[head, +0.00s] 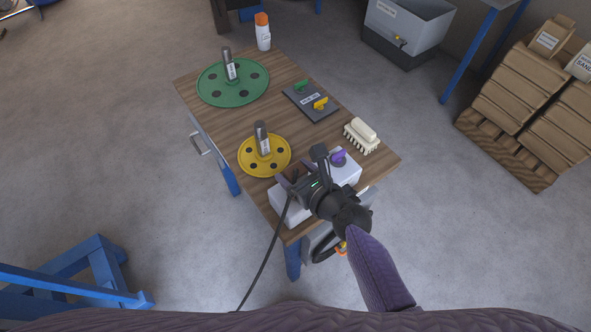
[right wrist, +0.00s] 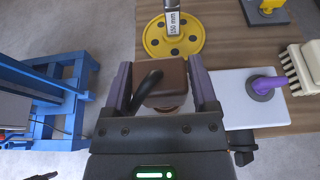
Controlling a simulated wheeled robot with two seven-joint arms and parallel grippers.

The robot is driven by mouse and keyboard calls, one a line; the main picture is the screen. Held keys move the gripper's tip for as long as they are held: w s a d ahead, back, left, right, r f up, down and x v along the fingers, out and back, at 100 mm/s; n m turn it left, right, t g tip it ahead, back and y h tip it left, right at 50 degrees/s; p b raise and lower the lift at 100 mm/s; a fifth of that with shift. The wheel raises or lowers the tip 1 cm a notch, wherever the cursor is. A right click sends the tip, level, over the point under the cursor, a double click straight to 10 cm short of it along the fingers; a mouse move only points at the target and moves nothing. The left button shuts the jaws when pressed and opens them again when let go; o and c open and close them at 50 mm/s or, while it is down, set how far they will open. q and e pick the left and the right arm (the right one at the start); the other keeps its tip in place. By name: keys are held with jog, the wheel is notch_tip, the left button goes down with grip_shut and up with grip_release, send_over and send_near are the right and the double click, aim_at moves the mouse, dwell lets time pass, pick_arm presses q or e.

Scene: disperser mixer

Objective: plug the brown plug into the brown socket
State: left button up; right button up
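My right gripper (head: 294,174) is over the white box (head: 290,213) at the table's near edge. In the right wrist view its two purple fingers (right wrist: 165,85) are closed on the sides of a brown plug (right wrist: 165,76). A black cable runs from the plug and hangs down past the table's edge in the head view. The white box also shows in the right wrist view (right wrist: 234,88), right of the fingers. I cannot make out the brown socket; the gripper and plug cover part of the box. My left gripper is in neither view.
A purple knob-like part (head: 339,157) stands on the box's right end. A yellow disc (head: 247,160) with a weight lies just beyond the box. A brush (head: 363,136), a dark panel (head: 318,114) and a green disc (head: 210,88) are farther back on the table (head: 287,130).

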jog(key=shift+o, duration=1.3)
jog(key=shift+s+d+r, duration=0.15)
jog(key=shift+s, duration=0.1)
jog(key=p+v, duration=0.2)
jog(key=v, duration=0.7)
jog(key=shift+d, duration=0.15)
